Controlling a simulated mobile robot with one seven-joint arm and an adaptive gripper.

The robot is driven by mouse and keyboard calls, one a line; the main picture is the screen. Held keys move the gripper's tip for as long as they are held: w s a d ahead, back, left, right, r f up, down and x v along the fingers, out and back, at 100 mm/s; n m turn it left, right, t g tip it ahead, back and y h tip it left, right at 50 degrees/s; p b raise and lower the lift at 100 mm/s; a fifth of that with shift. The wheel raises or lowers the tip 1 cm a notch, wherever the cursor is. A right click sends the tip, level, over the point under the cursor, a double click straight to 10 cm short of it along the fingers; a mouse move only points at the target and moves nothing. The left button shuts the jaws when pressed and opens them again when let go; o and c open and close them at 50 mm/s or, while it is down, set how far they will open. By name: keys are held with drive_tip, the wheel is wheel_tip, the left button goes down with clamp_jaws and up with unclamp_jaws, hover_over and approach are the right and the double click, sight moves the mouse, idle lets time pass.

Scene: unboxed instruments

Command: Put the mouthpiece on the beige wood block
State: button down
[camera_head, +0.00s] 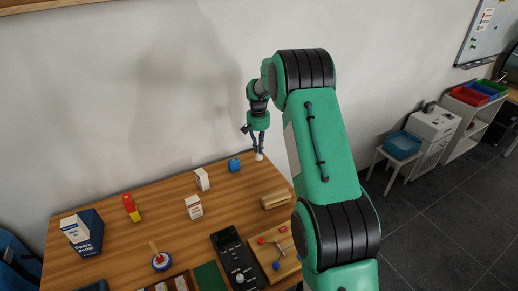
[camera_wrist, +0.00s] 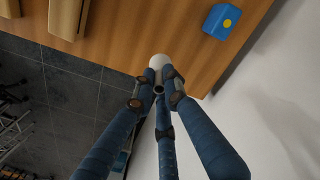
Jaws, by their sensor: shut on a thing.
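My gripper (camera_head: 259,148) points down near the back right corner of the table, and its fingers are shut on a small white piece (camera_head: 259,156), which I take for the mouthpiece. In the wrist view the fingers (camera_wrist: 160,88) close around it. Its rounded white end (camera_wrist: 160,62) shows beyond the fingertips, and the rest is hidden. The beige wood block (camera_head: 276,200) lies at the table's right edge, nearer the head camera than my gripper. It also shows at the top left of the wrist view (camera_wrist: 68,16). The held piece is apart from the block.
A blue box (camera_head: 234,164) with a yellow dot stands left of my gripper. Two white cartons (camera_head: 194,207) stand farther left. A wooden board (camera_head: 275,252) with small parts and a black device (camera_head: 235,262) lie in front of the block. The wall is close behind the table.

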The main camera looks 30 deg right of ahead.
drive_tip(key=shift+s, duration=0.1)
drive_tip(key=shift+s+r, duration=0.15)
drive_tip(key=shift+s, duration=0.3)
drive_tip(key=s+a+n+p, duration=0.1)
drive_tip(key=s+a+p, duration=0.2)
drive_tip(key=s, duration=1.4)
drive_tip(key=s+a+n+p, duration=0.1)
drive_tip(key=s+a+p, duration=0.3)
drive_tip(key=s, duration=1.3)
drive_tip(key=shift+a+f+p, duration=0.2)
drive_tip(key=shift+f+p, duration=0.1)
drive_tip(key=shift+p, duration=0.15)
drive_tip(key=shift+w, duration=0.2)
drive_tip(key=b, duration=0.1)
hover_over(276, 196)
drive_tip(key=shift+w+f, duration=0.1)
drive_tip(key=shift+f, duration=0.6)
drive_tip(key=shift+f+b, duration=0.45)
drive_tip(key=shift+f, duration=1.35)
drive_tip(key=shift+f, duration=0.1)
